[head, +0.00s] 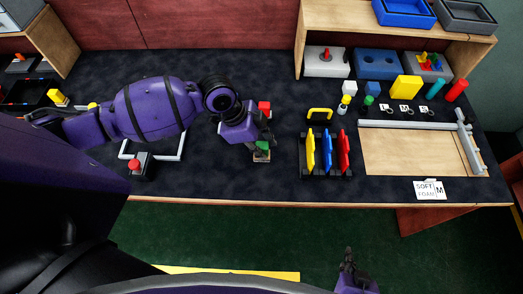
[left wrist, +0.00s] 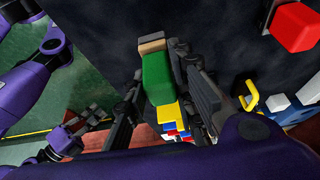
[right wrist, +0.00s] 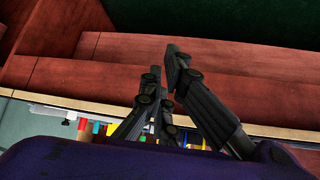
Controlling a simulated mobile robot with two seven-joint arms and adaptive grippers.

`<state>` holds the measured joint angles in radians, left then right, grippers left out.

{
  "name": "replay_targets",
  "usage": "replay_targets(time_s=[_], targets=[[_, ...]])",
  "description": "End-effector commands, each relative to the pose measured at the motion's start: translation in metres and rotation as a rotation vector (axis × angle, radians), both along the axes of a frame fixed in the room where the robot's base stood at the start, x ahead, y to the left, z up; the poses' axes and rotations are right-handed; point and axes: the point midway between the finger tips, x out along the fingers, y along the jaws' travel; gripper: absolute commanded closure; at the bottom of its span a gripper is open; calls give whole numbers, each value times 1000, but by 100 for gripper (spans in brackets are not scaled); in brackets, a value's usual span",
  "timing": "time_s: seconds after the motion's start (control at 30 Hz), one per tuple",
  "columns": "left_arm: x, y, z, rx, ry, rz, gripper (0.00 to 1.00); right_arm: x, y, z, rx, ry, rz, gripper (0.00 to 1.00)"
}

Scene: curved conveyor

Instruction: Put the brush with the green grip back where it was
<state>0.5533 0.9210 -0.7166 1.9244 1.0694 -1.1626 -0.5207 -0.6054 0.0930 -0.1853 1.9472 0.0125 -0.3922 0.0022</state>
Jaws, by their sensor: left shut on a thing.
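The brush with the green grip (head: 262,146) is in my left gripper (head: 262,141), over the dark tabletop left of the rack. In the left wrist view, its green grip (left wrist: 156,78) lies between the two fingers, and its pale wooden end (left wrist: 151,45) sticks out past the tips. I cannot tell whether that end touches the table. My right gripper (head: 348,257) is low, in front of the table's front edge and apart from the brush. In the right wrist view, its fingertips (right wrist: 164,66) look empty and close together.
A black rack (head: 327,174) with yellow, blue and red upright pieces stands right of the brush. A red button (head: 134,165) and a grey frame (head: 181,145) are to the left. A wooden board (head: 415,152) lies right.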

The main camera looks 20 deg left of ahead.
Motion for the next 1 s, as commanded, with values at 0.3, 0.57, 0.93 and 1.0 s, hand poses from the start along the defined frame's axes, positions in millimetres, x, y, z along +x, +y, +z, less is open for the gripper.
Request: replay_targets(time_s=[0.3, 0.57, 0.93, 1.0], targets=[[2, -2, -34, -1, -1, -1, 100, -4, -1, -3, -2, 7, -1, 100], [2, -2, -35, -1, -1, 0, 100, 3, 1, -1, 1, -4, -1, 100], [2, -2, -36, -1, -1, 0, 58, 9, 3, 1, 6, -14, -4, 100], [2, -2, -36, 0, -1, 0, 58, 8, 3, 1, 7, -13, -5, 100]])
